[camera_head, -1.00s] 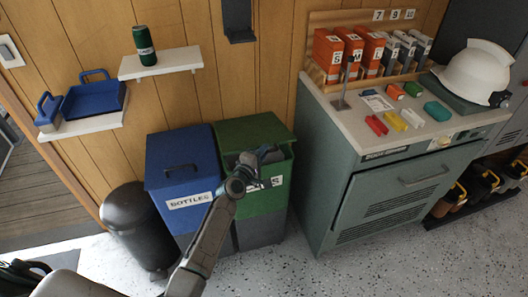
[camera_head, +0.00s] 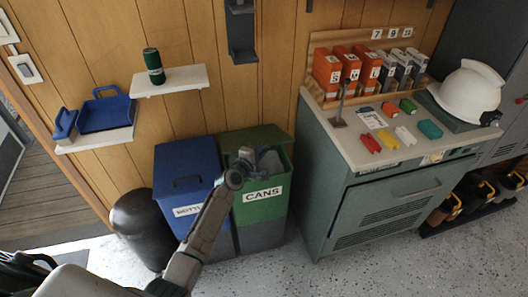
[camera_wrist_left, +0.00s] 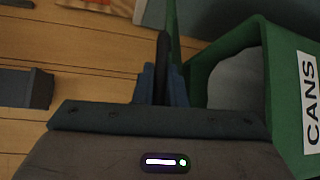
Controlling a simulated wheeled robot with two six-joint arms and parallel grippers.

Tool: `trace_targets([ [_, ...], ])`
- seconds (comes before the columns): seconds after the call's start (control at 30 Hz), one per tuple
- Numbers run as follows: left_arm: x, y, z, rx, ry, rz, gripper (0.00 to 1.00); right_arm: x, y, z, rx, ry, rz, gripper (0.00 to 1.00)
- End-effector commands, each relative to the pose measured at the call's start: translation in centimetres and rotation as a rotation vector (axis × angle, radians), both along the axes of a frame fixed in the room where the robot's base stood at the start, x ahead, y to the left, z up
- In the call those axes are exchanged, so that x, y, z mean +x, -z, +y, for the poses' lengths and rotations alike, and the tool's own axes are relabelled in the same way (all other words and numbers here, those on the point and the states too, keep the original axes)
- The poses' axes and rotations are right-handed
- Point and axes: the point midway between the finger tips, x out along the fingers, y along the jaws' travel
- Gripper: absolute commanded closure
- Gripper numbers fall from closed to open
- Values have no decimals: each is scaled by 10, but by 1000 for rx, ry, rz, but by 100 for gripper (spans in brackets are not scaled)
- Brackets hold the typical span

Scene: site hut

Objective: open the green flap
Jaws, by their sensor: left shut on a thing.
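The green flap (camera_head: 256,138) is the lid of the green bin (camera_head: 262,208) labelled CANS. It stands raised at the bin's back edge, and the bin's mouth with a grey inside shows in front of it. My left gripper (camera_head: 244,158) is above the left side of the bin's mouth. In the left wrist view its fingers (camera_wrist_left: 161,86) are shut on a dark upright bar, and the flap (camera_wrist_left: 173,35) shows edge-on as a thin green strip beside it. The exact grip is partly hidden. My right gripper is not in view.
A blue bin (camera_head: 186,165) with its lid shut stands left of the green bin, and a black round bin (camera_head: 140,230) farther left. A grey-green cabinet (camera_head: 385,205) stands close on the right. A shelf (camera_head: 170,82) with a green can hangs above.

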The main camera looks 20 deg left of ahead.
Motion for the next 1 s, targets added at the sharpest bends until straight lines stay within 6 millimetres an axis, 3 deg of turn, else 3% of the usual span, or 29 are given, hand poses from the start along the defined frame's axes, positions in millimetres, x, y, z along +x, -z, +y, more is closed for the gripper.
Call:
trace_targets([
  [0.03, 3, -13, 3, 2, -1, -2, 100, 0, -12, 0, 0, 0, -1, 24],
  [0.27, 16, -44, 19, 5, -2, -4, 100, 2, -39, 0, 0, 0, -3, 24],
  [0.5, 48, -92, 45, 6, -2, -7, 100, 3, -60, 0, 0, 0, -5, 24],
  [0.7, 87, -128, 71, 5, -2, -6, 100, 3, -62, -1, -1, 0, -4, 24],
  [1.0, 134, -163, 103, -55, -1, 84, 100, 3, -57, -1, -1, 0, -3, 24],
])
